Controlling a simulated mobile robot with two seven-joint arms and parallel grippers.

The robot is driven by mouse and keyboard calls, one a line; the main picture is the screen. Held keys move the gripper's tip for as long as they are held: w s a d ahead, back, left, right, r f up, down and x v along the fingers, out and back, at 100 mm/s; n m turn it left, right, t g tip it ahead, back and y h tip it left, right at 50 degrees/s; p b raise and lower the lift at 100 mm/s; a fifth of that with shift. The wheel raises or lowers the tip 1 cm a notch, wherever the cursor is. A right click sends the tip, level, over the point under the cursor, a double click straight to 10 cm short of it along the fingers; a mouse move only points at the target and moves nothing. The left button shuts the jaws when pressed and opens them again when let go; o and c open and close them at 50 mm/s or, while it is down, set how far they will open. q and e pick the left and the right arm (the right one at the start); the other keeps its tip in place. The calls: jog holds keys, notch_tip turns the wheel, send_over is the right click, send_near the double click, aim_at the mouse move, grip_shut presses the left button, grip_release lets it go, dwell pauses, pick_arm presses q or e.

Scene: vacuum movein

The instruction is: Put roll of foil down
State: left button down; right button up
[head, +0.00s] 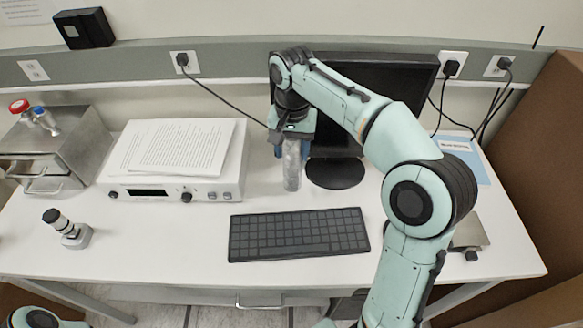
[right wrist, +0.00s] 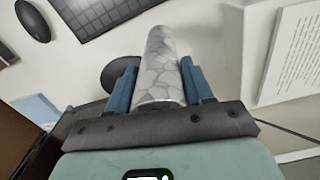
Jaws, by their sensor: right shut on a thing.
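The roll of foil (head: 291,174) is a silvery, patterned cylinder, upright between the keyboard and the monitor in the head view. My right gripper (head: 292,153) points down and is shut on it, with a blue finger on either side. In the right wrist view, the roll (right wrist: 160,58) sticks out beyond the fingers (right wrist: 160,88). Its lower end is at or just above the white desk; I cannot tell if it touches. My left gripper is out of view.
A black keyboard (head: 300,234) lies in front of the roll and the monitor (head: 375,85) stands behind. A white device (head: 175,187) with papers is left. A small microscope-like item (head: 68,232) stands front left. Desk between device and keyboard is clear.

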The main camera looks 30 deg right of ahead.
aim_at(292, 169)
notch_tip(292, 169, down, 7)
jog(key=shift+f, duration=0.25)
dwell(0.3)
jog(key=o, duration=1.3)
jog(key=shift+o, duration=0.2)
